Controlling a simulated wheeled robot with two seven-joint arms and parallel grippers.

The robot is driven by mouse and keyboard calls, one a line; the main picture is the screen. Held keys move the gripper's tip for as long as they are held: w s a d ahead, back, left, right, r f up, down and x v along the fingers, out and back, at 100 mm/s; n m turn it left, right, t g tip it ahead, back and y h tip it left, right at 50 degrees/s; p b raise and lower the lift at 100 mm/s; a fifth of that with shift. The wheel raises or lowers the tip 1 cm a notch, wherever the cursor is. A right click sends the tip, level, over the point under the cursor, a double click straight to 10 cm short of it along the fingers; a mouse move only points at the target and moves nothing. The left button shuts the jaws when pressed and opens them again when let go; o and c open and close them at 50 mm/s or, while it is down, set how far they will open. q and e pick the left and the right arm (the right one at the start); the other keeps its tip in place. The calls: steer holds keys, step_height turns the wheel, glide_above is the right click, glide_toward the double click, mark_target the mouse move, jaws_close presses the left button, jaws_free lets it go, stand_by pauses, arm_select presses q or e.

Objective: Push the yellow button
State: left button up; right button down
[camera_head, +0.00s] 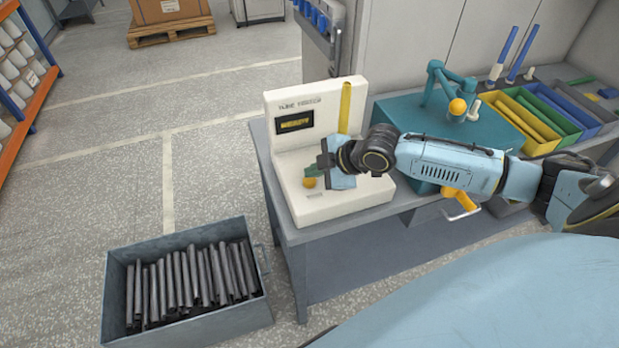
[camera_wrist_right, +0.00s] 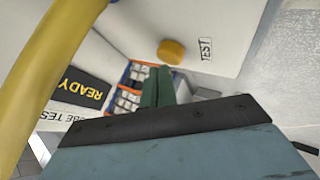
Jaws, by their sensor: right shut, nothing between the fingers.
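The yellow button (camera_head: 310,183) sits on the base of the white tube tester (camera_head: 358,193), near its left front. The tester's display (camera_head: 295,121) reads READY. My left gripper is not in view.
A yellow tube (camera_head: 345,107) stands upright on the tester, close to my right wrist. A teal fixture (camera_head: 440,88) and coloured trays (camera_head: 515,122) are to the right on the grey bench (camera_head: 285,218). A metal bin (camera_head: 190,334) of dark tubes is on the floor.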

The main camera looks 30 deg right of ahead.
mark_target(314, 181)
steer(key=shift+f, duration=0.55)
stand_by(0.6)
steer(key=shift+r+p, duration=0.9)
steer(key=shift+r, duration=0.05)
step_height(314, 181, up, 5)
steer(key=p, duration=0.5)
steer(key=shift+r, duration=0.1)
stand_by(0.5)
